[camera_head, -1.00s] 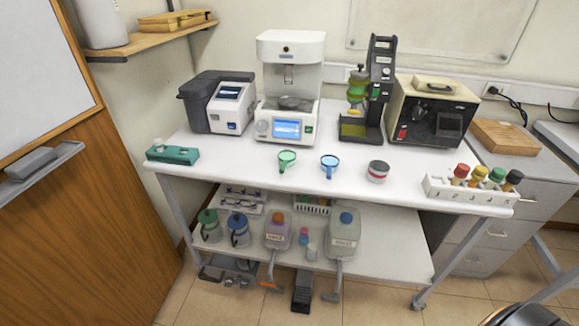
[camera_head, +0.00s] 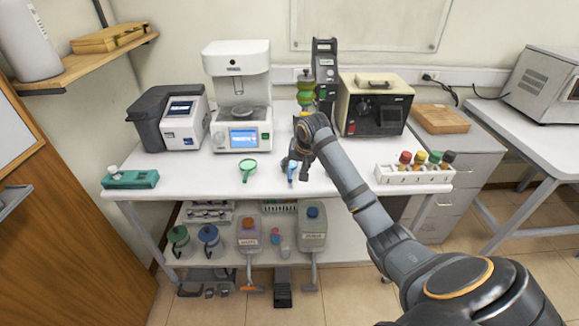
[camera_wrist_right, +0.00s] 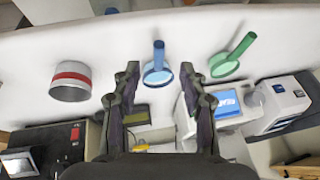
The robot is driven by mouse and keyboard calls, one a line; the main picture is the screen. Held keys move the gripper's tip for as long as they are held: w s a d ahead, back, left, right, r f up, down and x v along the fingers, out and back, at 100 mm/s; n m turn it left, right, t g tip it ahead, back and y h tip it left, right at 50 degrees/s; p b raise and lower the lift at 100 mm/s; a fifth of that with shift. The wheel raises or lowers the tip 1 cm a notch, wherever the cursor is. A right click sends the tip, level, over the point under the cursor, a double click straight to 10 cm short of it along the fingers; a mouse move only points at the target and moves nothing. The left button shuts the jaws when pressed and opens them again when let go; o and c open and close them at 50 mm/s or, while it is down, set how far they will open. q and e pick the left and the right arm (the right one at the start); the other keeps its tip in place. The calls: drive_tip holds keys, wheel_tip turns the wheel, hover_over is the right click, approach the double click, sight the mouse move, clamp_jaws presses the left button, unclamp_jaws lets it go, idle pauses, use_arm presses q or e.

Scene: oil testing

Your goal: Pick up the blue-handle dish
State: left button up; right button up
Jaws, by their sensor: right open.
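The blue-handle dish (camera_head: 291,171) lies on the white table, partly hidden by my right gripper (camera_head: 296,161) in the head view. In the right wrist view the dish (camera_wrist_right: 157,75) shows between and beyond the open fingertips of my right gripper (camera_wrist_right: 159,80), its handle pointing to the top of the picture. My right gripper is open and empty above the table at the dish; the exact gap is hard to tell. My left gripper is not in view.
A green-handle dish (camera_head: 247,168) lies close beside it. A red-banded tin (camera_wrist_right: 71,82) is on the dish's other side, hidden behind my arm in the head view. Instruments line the table's back, including a white one with a screen (camera_head: 240,110). A numbered sample rack (camera_head: 414,176) stands at right.

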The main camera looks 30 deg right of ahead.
sight(290, 175)
drive_tip(key=x, duration=0.5)
drive_tip(key=shift+w+d+r+p, duration=0.1)
drive_tip(key=shift+w+r+p, duration=0.05)
drive_tip(key=shift+w+p, duration=0.15)
drive_tip(key=shift+w+d+p+x, duration=0.2)
drive_tip(key=shift+p+x, duration=0.15)
drive_tip(key=shift+x, duration=0.95)
drive_tip(key=shift+w+d+p+x, duration=0.1)
drive_tip(key=shift+d+p+x, duration=0.15)
drive_tip(key=shift+x, duration=1)
drive_tip(key=shift+s+r, duration=0.1)
drive_tip(key=shift+r, duration=0.05)
clamp_jaws()
